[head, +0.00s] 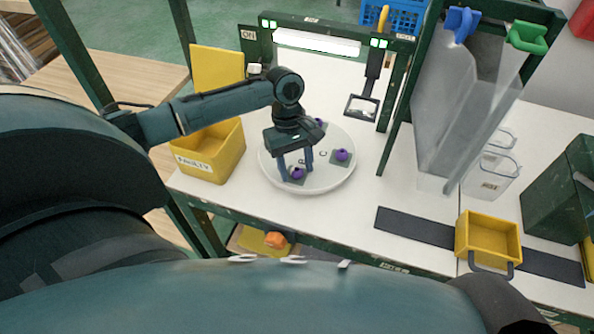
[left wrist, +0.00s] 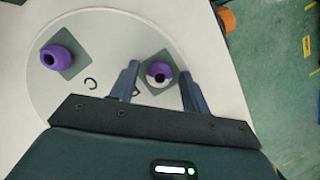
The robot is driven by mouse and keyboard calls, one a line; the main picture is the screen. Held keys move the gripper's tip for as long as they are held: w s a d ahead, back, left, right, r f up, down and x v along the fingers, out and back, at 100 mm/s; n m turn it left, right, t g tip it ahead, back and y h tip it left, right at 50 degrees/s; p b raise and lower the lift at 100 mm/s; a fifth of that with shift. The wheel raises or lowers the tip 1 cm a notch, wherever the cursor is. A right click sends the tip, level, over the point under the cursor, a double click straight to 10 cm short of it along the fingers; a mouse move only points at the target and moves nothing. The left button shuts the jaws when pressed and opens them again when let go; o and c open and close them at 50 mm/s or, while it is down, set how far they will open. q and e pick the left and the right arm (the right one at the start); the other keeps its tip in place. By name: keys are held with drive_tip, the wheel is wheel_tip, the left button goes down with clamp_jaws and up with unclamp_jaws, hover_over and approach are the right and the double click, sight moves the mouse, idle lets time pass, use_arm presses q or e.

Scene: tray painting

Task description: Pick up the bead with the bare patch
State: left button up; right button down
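A purple bead (head: 297,174) sits on a grey square pad at the near edge of the white round tray (head: 272,178). In the left wrist view this bead (left wrist: 158,68) shows a pale patch on its side facing my gripper. My left gripper (head: 296,171) is over it, pointing down. Its fingers (left wrist: 159,74) are apart, one on each side of the bead, with visible gaps. A second purple bead (head: 341,155) sits on a pad at the right of the tray. A third bead (head: 319,122) is partly hidden behind my gripper. My right gripper is not in view.
A yellow bin marked FAULTY (head: 212,157) stands left of the tray. A magnifier (head: 362,106) hangs from the green frame behind. Clear panels (head: 455,110) stand at the right. A yellow tub (head: 488,240) sits on a dark strip. White table between tray and strip is clear.

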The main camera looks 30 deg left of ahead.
use_arm(q)
drive_tip(key=c, duration=0.9)
